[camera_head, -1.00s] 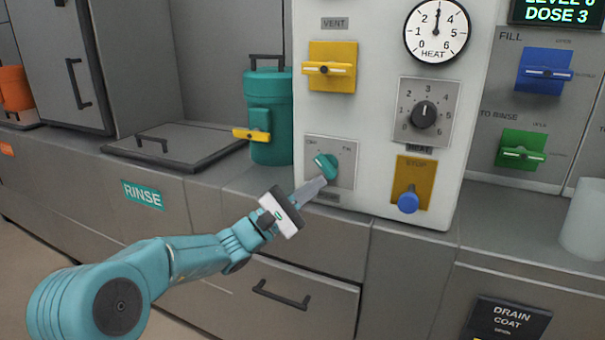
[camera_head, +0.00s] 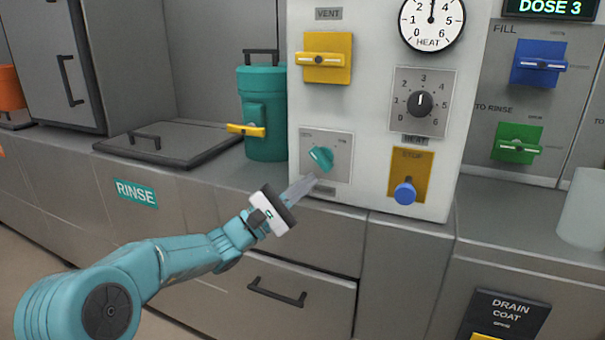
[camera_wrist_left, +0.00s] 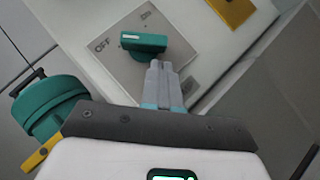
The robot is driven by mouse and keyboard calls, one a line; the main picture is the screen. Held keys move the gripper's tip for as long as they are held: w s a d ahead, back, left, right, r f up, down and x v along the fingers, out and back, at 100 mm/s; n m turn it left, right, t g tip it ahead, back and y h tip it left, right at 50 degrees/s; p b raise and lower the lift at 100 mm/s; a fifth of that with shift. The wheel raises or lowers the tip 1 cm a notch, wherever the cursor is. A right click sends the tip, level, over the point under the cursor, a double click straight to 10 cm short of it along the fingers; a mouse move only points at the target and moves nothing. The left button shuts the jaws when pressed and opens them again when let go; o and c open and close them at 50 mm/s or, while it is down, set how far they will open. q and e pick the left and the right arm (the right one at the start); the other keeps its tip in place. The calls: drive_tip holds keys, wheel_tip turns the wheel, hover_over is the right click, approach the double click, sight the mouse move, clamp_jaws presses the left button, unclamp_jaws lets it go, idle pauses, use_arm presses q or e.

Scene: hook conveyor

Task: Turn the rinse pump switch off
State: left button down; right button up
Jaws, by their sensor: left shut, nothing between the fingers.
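The rinse pump switch is a teal knob (camera_head: 320,158) on a grey plate (camera_head: 338,174) low on the white panel. In the left wrist view the knob (camera_wrist_left: 143,42) has a white mark at its left end, on the side of the OFF label (camera_wrist_left: 101,45). My left gripper (camera_head: 313,178) is shut and empty, with its tips just below the knob. In the left wrist view the fingertips (camera_wrist_left: 160,64) are close under the knob; I cannot tell whether they touch it. My right gripper is not in view.
A yellow STOP plate with a blue knob (camera_head: 405,193) is to the right. A dial (camera_head: 421,102) and a yellow vent switch (camera_head: 326,59) are above. A teal canister (camera_head: 263,135) with a yellow handle stands left of the panel. The counter ledge runs below.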

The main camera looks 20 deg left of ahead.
use_arm(q)
drive_tip(key=w+f+p+v, duration=0.1)
drive_tip(key=v, duration=1)
drive_tip(key=shift+a+f, duration=0.35)
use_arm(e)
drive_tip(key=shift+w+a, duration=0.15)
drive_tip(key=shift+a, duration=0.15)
use_arm(q)
drive_tip(key=shift+s, duration=0.15)
